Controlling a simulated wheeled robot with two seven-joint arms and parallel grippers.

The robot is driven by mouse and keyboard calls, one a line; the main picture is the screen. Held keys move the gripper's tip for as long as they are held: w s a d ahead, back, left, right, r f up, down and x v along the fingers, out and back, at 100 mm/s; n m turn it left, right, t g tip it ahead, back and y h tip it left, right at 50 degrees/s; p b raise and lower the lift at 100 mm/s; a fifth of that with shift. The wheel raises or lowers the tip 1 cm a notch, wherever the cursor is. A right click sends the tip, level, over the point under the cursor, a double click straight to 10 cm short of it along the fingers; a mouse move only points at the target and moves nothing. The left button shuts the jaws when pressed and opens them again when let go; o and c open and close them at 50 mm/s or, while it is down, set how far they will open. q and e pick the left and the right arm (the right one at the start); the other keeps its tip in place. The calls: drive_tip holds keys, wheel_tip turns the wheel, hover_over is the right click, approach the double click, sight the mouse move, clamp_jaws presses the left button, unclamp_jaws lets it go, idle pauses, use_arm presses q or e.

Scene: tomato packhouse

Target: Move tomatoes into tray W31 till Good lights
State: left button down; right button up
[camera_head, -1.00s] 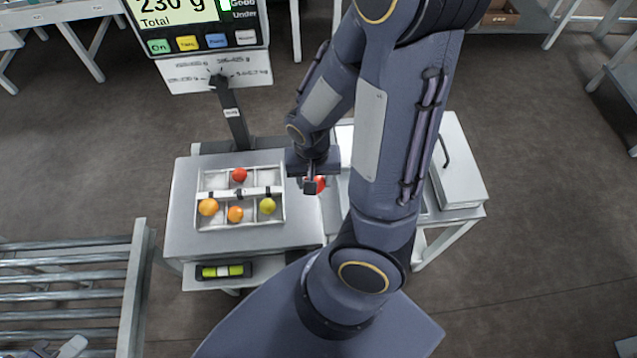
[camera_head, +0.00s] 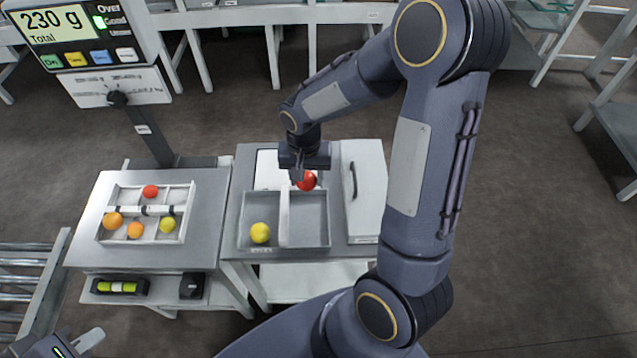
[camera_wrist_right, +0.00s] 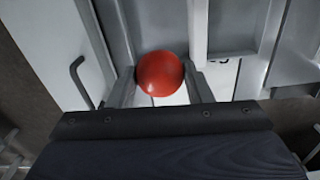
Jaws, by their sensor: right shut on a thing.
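My right gripper (camera_head: 304,170) is shut on a red tomato (camera_head: 307,181), held over the back of the grey two-part bin (camera_head: 327,222). In the right wrist view the tomato (camera_wrist_right: 160,73) sits between the two fingers (camera_wrist_right: 160,88). A white divided tray (camera_head: 148,238) stands on the scale (camera_head: 208,205) with one red, two orange and one yellow-green tomato (camera_head: 168,224); I cannot read a W31 label on it. The display (camera_head: 75,30) reads 230 g Total, with the green light (camera_head: 98,22) lit beside Good. My left gripper (camera_head: 75,345) is partly in view at the bottom left.
A yellow tomato (camera_head: 260,232) lies in the bin's left part; the right part looks empty in front. A lidded box with a dark handle (camera_head: 353,182) stands right of the bin. A roller conveyor (camera_head: 30,280) is at the left.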

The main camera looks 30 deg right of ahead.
drive_tip(key=shift+d+f, duration=0.1)
drive_tip(key=shift+f, duration=0.05)
drive_tip(key=shift+f+b, duration=0.7)
drive_tip(key=shift+f, duration=0.15)
drive_tip(key=b, duration=0.6)
hover_over(308, 207)
wheel_tip(308, 207, down, 7)
drive_tip(key=shift+f, duration=0.15)
drive_tip(key=shift+f+b, duration=0.6)
drive_tip(key=o, duration=0.8)
drive_tip(key=c, duration=0.3)
drive_tip(key=shift+r, duration=0.15)
